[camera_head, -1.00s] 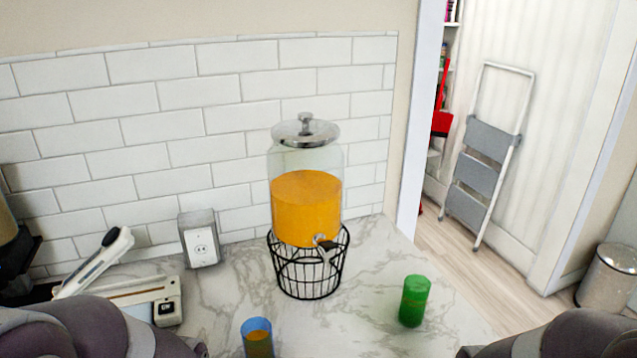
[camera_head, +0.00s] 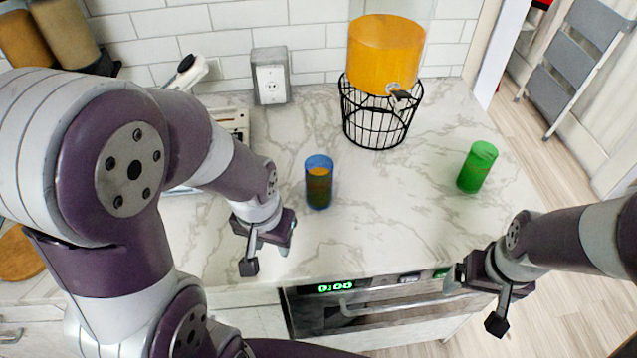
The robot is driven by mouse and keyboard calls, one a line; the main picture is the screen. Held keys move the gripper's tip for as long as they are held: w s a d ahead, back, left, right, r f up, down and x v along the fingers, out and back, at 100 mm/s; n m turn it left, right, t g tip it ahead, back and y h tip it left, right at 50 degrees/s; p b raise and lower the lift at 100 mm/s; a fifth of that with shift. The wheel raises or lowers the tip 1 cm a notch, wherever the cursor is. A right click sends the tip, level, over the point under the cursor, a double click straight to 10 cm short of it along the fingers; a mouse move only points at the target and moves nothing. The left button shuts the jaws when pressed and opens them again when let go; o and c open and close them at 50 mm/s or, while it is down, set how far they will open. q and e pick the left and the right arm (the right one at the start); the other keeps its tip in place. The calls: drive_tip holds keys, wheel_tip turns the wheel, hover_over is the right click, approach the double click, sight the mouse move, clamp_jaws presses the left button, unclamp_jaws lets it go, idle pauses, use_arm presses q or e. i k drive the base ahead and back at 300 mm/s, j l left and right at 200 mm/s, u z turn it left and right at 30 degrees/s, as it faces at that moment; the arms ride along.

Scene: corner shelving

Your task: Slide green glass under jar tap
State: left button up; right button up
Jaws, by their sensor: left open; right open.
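The green glass (camera_head: 478,167) stands upright on the right part of the marble counter, apart from the jar. The jar (camera_head: 385,52) holds orange liquid and sits in a black wire stand (camera_head: 376,121); its top is out of view. Its tap (camera_head: 400,97) is at the lower front right of the jar. A blue glass (camera_head: 319,183) with some liquid stands left of the stand. My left gripper (camera_head: 268,252) is open and empty, over the counter's front edge, below and left of the blue glass. My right gripper (camera_head: 478,298) is open and empty, in front of the counter, below the green glass.
An outlet box (camera_head: 270,76) stands by the tiled wall. A white device (camera_head: 232,124) is partly hidden behind my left arm. An oven (camera_head: 380,305) is below the counter's front edge. The marble between the glasses and in front of the stand is clear.

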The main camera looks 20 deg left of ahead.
sight(476, 168)
drive_tip(key=l+u, duration=0.15)
drive_tip(key=u, duration=0.3)
drive_tip(key=l+u, duration=0.15)
drive_tip(key=u, duration=0.25)
drive_tip(key=l+u, duration=0.15)
drive_tip(key=u, duration=0.3)
drive_tip(key=l+u, duration=0.15)
drive_tip(key=u, duration=0.25)
drive_tip(key=k+l+u, duration=0.25)
drive_tip(key=l, duration=0.35)
drive_tip(key=k+l+u, duration=0.2)
drive_tip(key=k+l, duration=0.15)
drive_tip(key=l, duration=0.2)
drive_tip(key=k+l+u, duration=0.25)
drive_tip(key=k+l, duration=0.15)
drive_tip(key=l, duration=0.1)
